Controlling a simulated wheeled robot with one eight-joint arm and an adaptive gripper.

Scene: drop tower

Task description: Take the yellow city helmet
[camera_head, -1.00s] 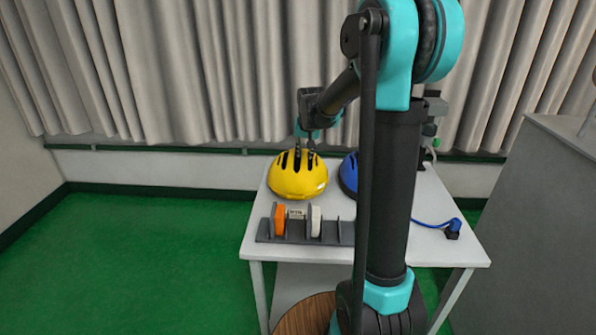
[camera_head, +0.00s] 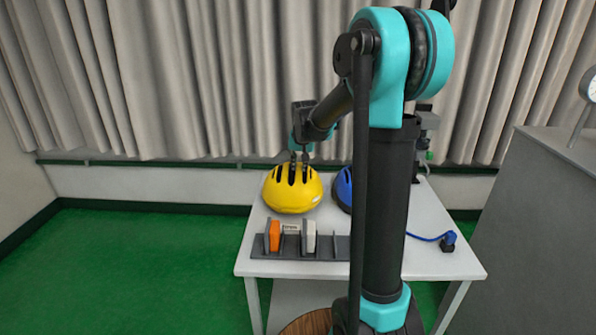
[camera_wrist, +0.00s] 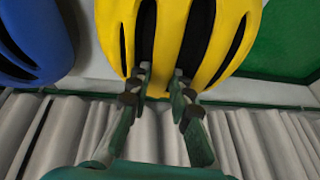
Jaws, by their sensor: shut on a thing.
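The yellow helmet (camera_head: 292,191) with dark vent slots is at the left back of the white table (camera_head: 430,215). My gripper (camera_head: 300,158) reaches down onto its top from behind. In the wrist view, the two fingertips (camera_wrist: 160,82) of my gripper are in the vents, shut on a yellow rib of the helmet (camera_wrist: 215,50). I cannot tell whether the helmet is clear of the table top. A blue helmet (camera_head: 343,188) stands just right of the yellow one, partly hidden by my arm. It also shows in the wrist view (camera_wrist: 35,35).
A grey rack (camera_head: 285,252) holding an orange block (camera_head: 274,235) and pale blocks stands in front of the yellow helmet. A blue plug with a cable (camera_head: 447,240) lies at the right of the table. A grey cabinet (camera_head: 545,220) stands at the right. Green floor at the left is free.

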